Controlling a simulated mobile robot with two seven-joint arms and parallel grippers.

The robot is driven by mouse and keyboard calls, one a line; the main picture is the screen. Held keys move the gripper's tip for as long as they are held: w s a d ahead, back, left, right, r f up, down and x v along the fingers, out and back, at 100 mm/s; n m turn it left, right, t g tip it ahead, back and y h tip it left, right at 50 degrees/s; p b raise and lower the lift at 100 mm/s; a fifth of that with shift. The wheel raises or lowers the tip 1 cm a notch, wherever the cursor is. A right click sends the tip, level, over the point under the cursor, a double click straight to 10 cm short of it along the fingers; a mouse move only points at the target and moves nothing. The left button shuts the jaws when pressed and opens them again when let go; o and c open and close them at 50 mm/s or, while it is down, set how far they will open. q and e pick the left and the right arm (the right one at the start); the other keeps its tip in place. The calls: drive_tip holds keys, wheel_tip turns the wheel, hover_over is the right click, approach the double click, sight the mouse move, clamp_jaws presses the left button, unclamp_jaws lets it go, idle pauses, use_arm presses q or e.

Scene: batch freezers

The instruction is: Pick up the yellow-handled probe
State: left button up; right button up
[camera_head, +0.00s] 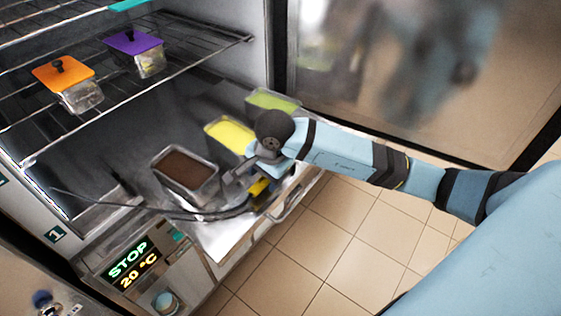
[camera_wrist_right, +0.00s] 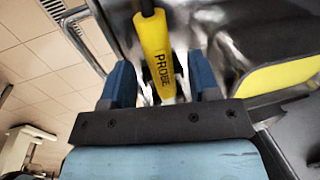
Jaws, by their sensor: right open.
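The yellow-handled probe (camera_head: 259,188) is near the front edge of the freezer's metal floor, partly covered by my right gripper (camera_head: 245,178). In the right wrist view its yellow handle (camera_wrist_right: 157,55), marked PROBE, lies between the two blue fingers of my right gripper (camera_wrist_right: 163,82). The fingers are open, with a gap visible on each side of the handle. A dark cable (camera_head: 150,209) runs from the probe's area to the left inside the freezer. My left gripper is not in view.
A metal pan of brown contents (camera_head: 186,169) stands just left of my gripper. Yellow (camera_head: 230,136) and green (camera_head: 272,101) pans stand behind it. A wire rack (camera_head: 190,60) above holds orange-lidded (camera_head: 64,73) and purple-lidded (camera_head: 134,41) containers. The freezer door (camera_head: 400,80) stands open at right.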

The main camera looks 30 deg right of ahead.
drive_tip(key=shift+w+f, duration=0.15)
drive_tip(key=shift+f, duration=0.55)
clamp_jaws()
drive_tip(key=shift+r, duration=0.1)
